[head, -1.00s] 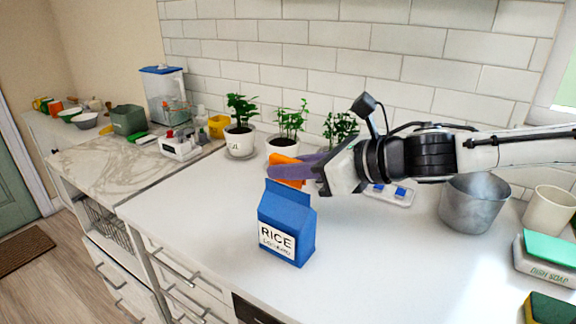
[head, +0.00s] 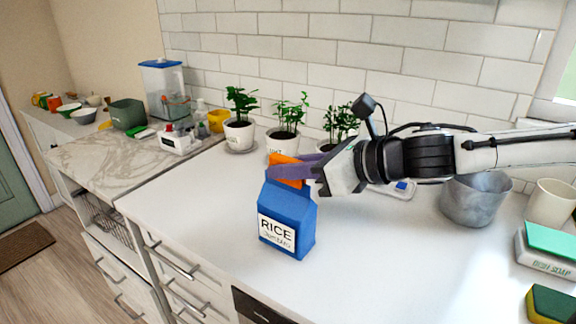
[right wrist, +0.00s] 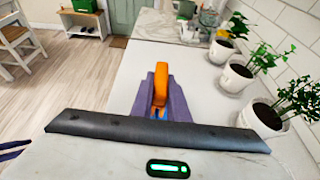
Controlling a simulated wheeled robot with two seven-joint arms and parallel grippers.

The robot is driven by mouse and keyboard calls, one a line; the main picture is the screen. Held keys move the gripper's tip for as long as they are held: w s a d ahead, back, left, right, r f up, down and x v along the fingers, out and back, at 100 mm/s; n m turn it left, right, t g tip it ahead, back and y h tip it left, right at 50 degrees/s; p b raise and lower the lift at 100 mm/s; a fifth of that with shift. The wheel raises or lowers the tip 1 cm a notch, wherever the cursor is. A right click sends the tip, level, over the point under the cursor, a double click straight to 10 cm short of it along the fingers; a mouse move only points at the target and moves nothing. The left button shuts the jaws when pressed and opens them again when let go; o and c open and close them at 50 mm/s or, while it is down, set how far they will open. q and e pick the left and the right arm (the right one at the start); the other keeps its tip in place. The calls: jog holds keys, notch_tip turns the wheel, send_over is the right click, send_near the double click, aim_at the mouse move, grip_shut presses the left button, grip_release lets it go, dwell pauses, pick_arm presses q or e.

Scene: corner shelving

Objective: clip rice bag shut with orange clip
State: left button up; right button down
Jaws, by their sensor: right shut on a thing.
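The blue rice bag (head: 286,219) stands upright on the white counter, its printed label facing me in the head view. My right gripper (head: 290,170) is at the top of the bag, its purple fingers shut on the orange clip (head: 284,167). The clip appears at the bag's top edge in the head view; whether it grips the bag I cannot tell. In the right wrist view the orange clip (right wrist: 160,84) stands between the purple fingers (right wrist: 160,101), with only a little blue visible beneath it.
Potted plants (head: 239,122) line the tiled wall behind the bag. A metal pot (head: 473,199), a white mug (head: 550,203) and a dish soap box (head: 545,253) stand to the right. The counter (head: 365,255) is clear right of the bag.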

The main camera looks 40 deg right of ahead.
jog(key=shift+f+b, duration=0.45)
jog(key=shift+f, duration=0.25)
jog(key=c, duration=1.6)
grip_release()
jog(key=shift+c, duration=0.2)
jog(key=shift+s, duration=0.1)
jog(key=shift+s+r, duration=0.15)
jog(key=shift+s, duration=0.05)
jog(key=b+v, duration=0.1)
jog(key=v, duration=0.8)
jog(key=shift+s+d+b, duration=0.2)
jog(key=shift+s+b, duration=0.05)
jog(key=shift+b, duration=0.15)
jog(key=shift+r, duration=0.1)
